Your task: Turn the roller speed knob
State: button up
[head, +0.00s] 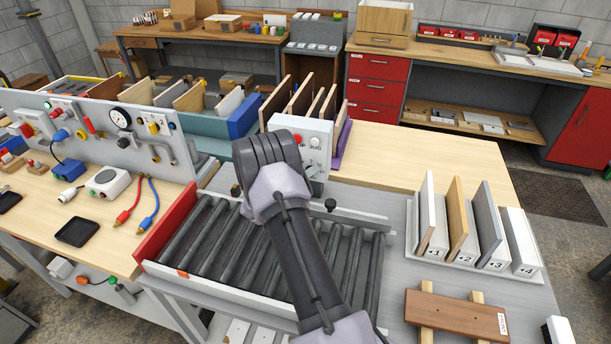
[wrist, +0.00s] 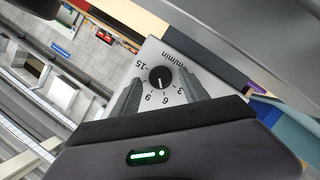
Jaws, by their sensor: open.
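The roller speed knob (wrist: 160,77) is black and round, on a light plate with a printed scale marked m/min, in the wrist view. Its white mark points down the picture, roughly between the 9 and the 6. My gripper (wrist: 158,80) is open, with one grey finger on each side of the knob. I cannot tell whether the fingers touch it. In the head view my gripper (head: 267,152) is in front of the grey control box (head: 318,150) and hides its left part and the knob.
A red button (head: 297,138) sits on the box's face. The roller conveyor (head: 215,235) lies below my arm. Upright boards (head: 300,95) stand behind the box. A numbered rack (head: 470,255) stands at the right. The wooden tabletop (head: 430,165) behind the rack is clear.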

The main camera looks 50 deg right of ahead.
grip_shut()
jog(key=n+b, duration=0.1)
jog(key=b, duration=0.1)
jog(key=shift+h+b, duration=0.3)
jog(key=shift+b, duration=0.05)
grip_release()
jog(key=shift+a, duration=0.1)
jog(key=p+v, duration=0.1)
jog(key=v, duration=1.6)
jog(key=shift+w+a+p, duration=0.2)
jog(key=shift+p, duration=0.2)
